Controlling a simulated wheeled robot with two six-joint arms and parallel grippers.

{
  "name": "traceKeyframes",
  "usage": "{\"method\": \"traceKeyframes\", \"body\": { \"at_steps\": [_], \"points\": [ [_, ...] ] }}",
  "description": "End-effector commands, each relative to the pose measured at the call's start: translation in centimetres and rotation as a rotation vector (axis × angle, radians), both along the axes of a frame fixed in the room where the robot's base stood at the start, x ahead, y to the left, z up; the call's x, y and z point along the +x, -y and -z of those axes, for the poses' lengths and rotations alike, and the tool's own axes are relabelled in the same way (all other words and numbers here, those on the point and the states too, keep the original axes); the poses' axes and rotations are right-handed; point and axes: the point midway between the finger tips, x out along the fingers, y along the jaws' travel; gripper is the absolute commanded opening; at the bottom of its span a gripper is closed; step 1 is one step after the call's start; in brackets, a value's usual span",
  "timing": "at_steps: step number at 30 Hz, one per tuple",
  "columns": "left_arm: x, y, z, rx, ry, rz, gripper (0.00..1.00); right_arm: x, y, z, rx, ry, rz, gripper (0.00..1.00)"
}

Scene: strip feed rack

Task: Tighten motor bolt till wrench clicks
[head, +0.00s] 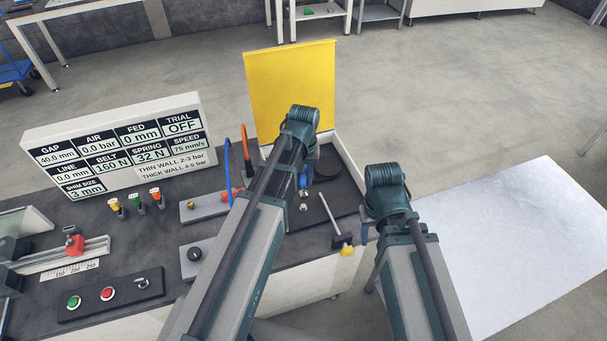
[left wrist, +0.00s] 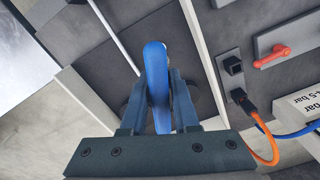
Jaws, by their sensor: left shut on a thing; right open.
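My left gripper (left wrist: 160,105) is shut on a blue handle (left wrist: 157,70), which I take to be the wrench's; it fills the middle of the left wrist view. In the head view the blue handle (head: 303,178) shows below my left wrist, over the dark tray area, with small bright metal parts (head: 303,207) just below it. The handle hides what lies behind it, so I cannot tell whether the wrench sits on the motor bolt. A dark round part (head: 326,168) lies beside it. My right gripper (head: 364,228) is open, mostly hidden by its arm, near the bench's right edge.
A thin rod (head: 330,213) with a yellow end (head: 346,250) lies right of the handle. A raised yellow panel (head: 290,85) stands behind. A readout board (head: 120,145) and red and green buttons (head: 107,293) are left. A white table (head: 520,240) stands right.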

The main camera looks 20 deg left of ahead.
Motion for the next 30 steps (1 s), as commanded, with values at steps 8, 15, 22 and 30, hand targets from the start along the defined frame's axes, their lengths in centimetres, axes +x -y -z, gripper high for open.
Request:
{"method": "traceKeyframes", "body": {
  "at_steps": [8, 15, 22, 30],
  "points": [
    [0.2, -0.2, -0.1, 0.000, 0.000, -0.037, 0.00, 0.0, 0.0, -0.1, 0.000, 0.000, 0.000, 0.50],
    [0.2, -0.2, -0.1, 0.000, 0.000, -0.035, 0.00, 0.0, 0.0, -0.1, 0.000, 0.000, 0.000, 0.50],
    [0.2, -0.1, 0.7, 0.000, 0.000, -0.034, 0.00, 0.0, 0.0, 0.7, 0.000, 0.000, 0.000, 0.50],
    [0.2, -0.1, 2.9, 0.000, 0.000, -0.033, 0.00, 0.0, 0.0, 2.9, 0.000, 0.000, 0.000, 0.50]
  ]
}}
